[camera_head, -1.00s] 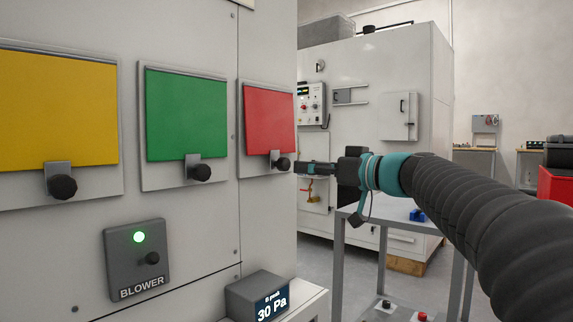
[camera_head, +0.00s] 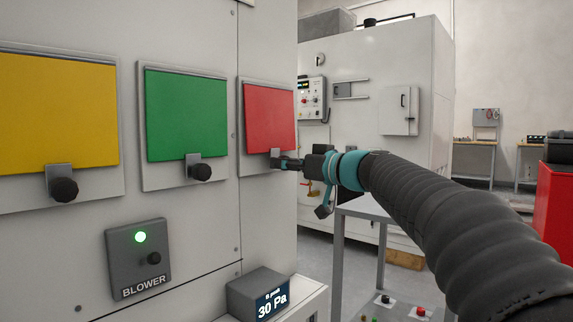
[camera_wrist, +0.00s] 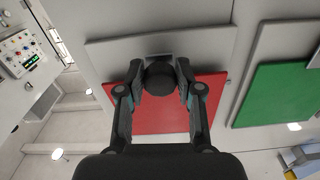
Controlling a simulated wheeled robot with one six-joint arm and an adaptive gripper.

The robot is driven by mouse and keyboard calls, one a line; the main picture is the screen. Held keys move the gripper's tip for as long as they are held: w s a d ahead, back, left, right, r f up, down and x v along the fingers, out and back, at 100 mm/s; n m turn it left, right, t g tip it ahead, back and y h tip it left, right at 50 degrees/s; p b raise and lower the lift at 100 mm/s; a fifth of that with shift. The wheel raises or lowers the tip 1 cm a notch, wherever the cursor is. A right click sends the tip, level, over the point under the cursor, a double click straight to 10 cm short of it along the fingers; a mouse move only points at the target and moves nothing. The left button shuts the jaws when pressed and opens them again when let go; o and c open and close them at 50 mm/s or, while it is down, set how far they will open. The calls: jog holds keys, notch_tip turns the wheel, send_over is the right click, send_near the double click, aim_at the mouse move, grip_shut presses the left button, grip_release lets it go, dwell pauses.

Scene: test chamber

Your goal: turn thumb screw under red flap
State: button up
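The red flap (camera_head: 268,118) hangs at the right end of the panel front. The wrist view also shows the red flap (camera_wrist: 160,118), behind my fingers. Its thumb screw is a round black knob (camera_wrist: 160,76) at the flap's edge. In the head view the knob is mostly hidden behind my gripper (camera_head: 290,163). My gripper (camera_wrist: 160,78) has one finger on each side of the knob. The fingertips are very close to its sides; whether they press on it I cannot tell.
The green flap (camera_head: 186,116) and yellow flap (camera_head: 58,110), each with a black knob, are to the left. A blower box (camera_head: 137,258) and a pressure display (camera_head: 262,297) sit below. A grey table (camera_head: 365,208) stands under my arm. A white cabinet (camera_head: 415,60) stands behind.

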grip_shut()
